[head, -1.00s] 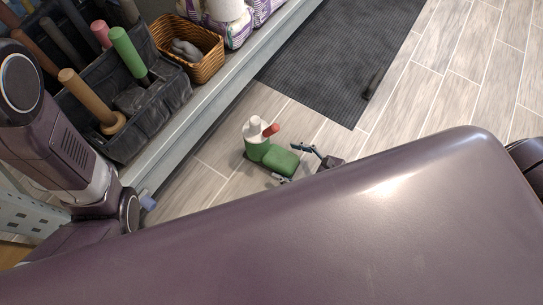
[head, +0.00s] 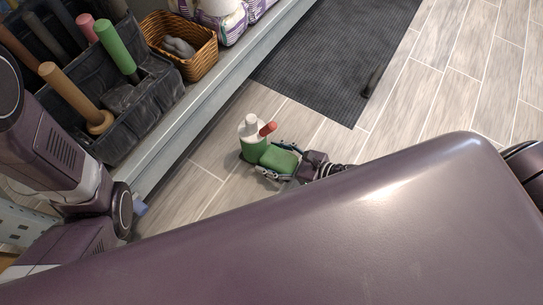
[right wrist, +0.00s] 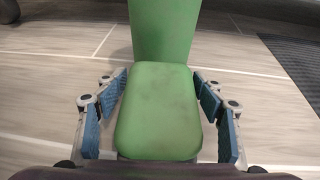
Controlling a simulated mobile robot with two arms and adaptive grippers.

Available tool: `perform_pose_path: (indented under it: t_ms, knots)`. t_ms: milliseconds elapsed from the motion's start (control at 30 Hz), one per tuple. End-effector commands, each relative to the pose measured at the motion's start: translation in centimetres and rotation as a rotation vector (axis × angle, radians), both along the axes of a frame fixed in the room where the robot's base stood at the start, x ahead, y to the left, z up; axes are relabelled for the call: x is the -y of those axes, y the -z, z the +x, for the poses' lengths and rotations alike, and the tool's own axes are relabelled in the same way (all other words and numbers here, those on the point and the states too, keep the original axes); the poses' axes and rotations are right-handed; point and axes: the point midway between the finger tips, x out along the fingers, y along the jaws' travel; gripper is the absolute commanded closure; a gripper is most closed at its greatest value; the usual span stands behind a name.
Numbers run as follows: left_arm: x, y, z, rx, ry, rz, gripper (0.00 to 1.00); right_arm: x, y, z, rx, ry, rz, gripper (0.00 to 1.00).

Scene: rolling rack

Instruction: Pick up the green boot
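The green boot (head: 277,158) stands on the floor beside the low shelf, its toe pointing towards my right gripper. A white-topped item and a red piece show at its top in the head view; I cannot tell how they sit with it. My right gripper (head: 270,159) is low at the boot, with fingers along both sides of the toe. In the right wrist view the boot (right wrist: 158,108) lies between the open fingers (right wrist: 160,88) with blue pads, and gaps show on both sides. My left arm is at the left; its gripper does not show clearly.
The shelf (head: 193,117) holds a dark bin (head: 160,88) with several rolls and handles, and a wicker basket (head: 206,50). A dark ribbed mat (head: 345,55) lies behind the boot. My body covers the foreground.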

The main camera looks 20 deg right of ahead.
Motion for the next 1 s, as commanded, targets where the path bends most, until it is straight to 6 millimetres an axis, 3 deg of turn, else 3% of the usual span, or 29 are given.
perform_pose_path:
  t_ms: [33, 333, 733, 767, 1000]
  knots:
    - [0.0, 0.0, 0.0, 0.000, 0.000, 0.000, 0.60, 0.0, 0.0, 0.0, 0.000, 0.000, 0.000, 0.46]
    - [0.0, 0.0, 0.0, 0.000, 0.000, 0.000, 0.60, 0.0, 0.0, 0.0, 0.000, 0.000, 0.000, 0.79]
    - [0.0, -0.5, 0.0, -0.001, 0.000, 0.000, 0.60, -0.1, -0.8, 0.1, 0.003, -0.001, 0.004, 0.82]
    - [0.0, -0.7, 0.0, -0.001, 0.000, 0.000, 0.60, -0.1, -1.0, 0.1, 0.003, -0.001, 0.004, 0.87]
    - [0.0, -2.8, 0.1, -0.002, 0.000, 0.000, 0.60, -0.1, -3.6, 0.1, 0.004, -0.001, 0.003, 0.88]
